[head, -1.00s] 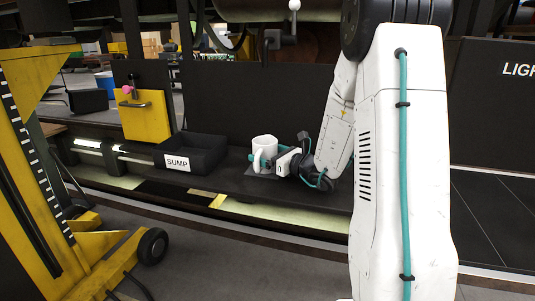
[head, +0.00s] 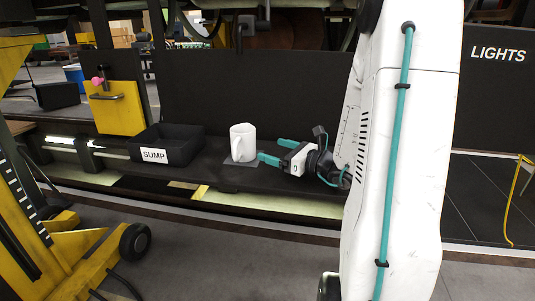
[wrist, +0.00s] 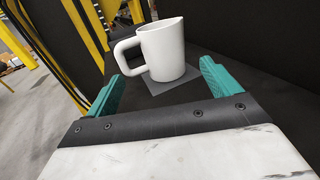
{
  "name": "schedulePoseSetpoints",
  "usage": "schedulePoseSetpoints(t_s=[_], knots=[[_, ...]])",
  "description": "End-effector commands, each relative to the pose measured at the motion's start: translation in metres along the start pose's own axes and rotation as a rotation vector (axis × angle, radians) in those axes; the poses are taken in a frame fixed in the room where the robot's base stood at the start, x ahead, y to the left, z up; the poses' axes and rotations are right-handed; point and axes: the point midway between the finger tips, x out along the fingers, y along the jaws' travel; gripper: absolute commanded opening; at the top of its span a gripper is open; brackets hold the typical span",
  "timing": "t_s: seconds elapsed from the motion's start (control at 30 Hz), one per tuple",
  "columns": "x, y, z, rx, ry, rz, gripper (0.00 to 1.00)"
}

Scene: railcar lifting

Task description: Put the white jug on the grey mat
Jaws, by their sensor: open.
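The white jug (head: 242,143) stands upright on the grey mat (head: 239,160) on the dark bench, its handle toward the left front. In the wrist view the jug (wrist: 163,52) stands beyond my fingertips, with part of the mat (wrist: 176,82) showing beneath and in front of it. My gripper (head: 270,150) is to the right of the jug, its teal fingers apart and pointing at it. In the wrist view my gripper (wrist: 160,82) is open and empty, with clear space between its fingers and the jug.
A black bin labelled SUMP (head: 168,145) stands left of the jug on the bench. A yellow panel with a handle (head: 118,107) is behind it at the left. A yellow wheeled frame (head: 80,245) stands at the front left. A dark wall (head: 260,92) rises behind the jug.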

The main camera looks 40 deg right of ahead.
Motion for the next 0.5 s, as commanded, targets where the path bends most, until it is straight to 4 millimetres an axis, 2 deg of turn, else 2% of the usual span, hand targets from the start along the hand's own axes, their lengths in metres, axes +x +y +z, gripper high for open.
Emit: schedulePoseSetpoints(t_s=[0.07, 0.13, 0.17, 0.27, 0.3, 0.4, 0.5], knots=[[0.004, 0.017, 0.007, -0.039, 0.009, 0.062, 0.89], [0.014, 0.051, 0.018, -0.114, 0.03, 0.182, 0.89], [0.018, 0.071, 0.024, -0.16, 0.041, 0.251, 0.89], [0.02, 0.151, 0.041, -0.366, 0.087, 0.541, 0.89], [0.015, 0.183, 0.044, -0.465, 0.106, 0.666, 0.89], [-0.013, 0.251, 0.047, -0.727, 0.146, 0.968, 0.89], [-0.051, 0.294, 0.044, -1.01, 0.178, 1.246, 0.89]])
